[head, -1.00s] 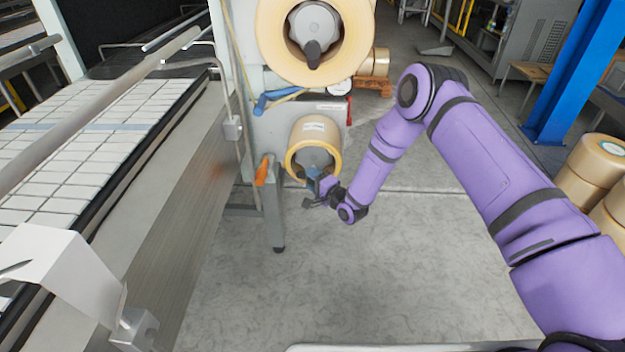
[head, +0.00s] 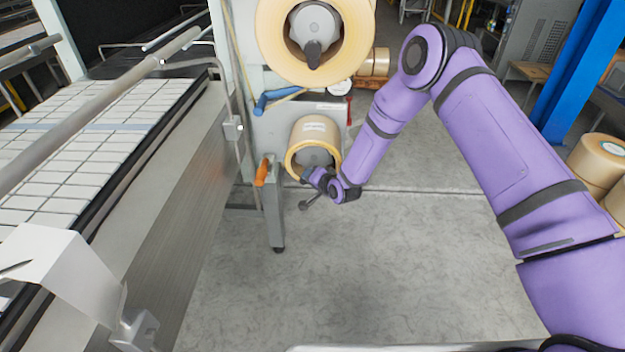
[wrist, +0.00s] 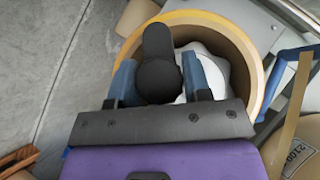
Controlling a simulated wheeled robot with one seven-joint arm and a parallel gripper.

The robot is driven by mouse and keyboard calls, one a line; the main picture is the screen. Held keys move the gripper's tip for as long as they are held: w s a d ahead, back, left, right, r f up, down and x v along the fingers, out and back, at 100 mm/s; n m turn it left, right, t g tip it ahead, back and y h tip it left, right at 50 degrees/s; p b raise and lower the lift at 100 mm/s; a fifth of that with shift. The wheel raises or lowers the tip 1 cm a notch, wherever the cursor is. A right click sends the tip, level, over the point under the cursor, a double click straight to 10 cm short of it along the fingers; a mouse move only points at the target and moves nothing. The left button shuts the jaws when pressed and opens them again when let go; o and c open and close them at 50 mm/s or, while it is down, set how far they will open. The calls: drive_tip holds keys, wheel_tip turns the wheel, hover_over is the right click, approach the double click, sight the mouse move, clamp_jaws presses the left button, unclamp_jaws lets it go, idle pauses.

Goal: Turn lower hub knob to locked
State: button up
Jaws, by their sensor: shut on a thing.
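The lower hub knob (wrist: 158,80) is black, with a round body and a handle pointing up in the wrist view. My gripper (wrist: 163,84) is shut on its round body, one blue-grey finger on each side. The white lower hub (wrist: 212,72) shows behind the knob, inside the tape roll. In the head view my gripper (head: 312,176) is at the open front of the lower tape roll (head: 316,130). There my wrist and gripper hide most of the knob. I cannot read any lock mark.
A larger upper tape roll (head: 270,35) sits above on its own hub with a dark knob (head: 313,52). An orange handle (head: 262,172) and a blue handle (head: 262,103) are close on the left. A conveyor (head: 100,140) runs along the left. Floor in front is clear.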

drive_tip(key=n+h, duration=0.1)
drive_tip(key=h, duration=0.1)
drive_tip(key=n+g+h, duration=0.1)
drive_tip(key=h, duration=0.1)
drive_tip(key=shift+a+n, duration=0.15)
drive_tip(key=shift+n, duration=0.15)
drive_tip(key=shift+n+h, duration=0.8)
drive_tip(key=shift+h, duration=0.9)
drive_tip(key=o, duration=0.9)
drive_tip(key=shift+s+r, duration=0.1)
drive_tip(key=v, duration=1)
drive_tip(key=shift+s+r, duration=0.1)
drive_tip(key=shift+r, duration=0.15)
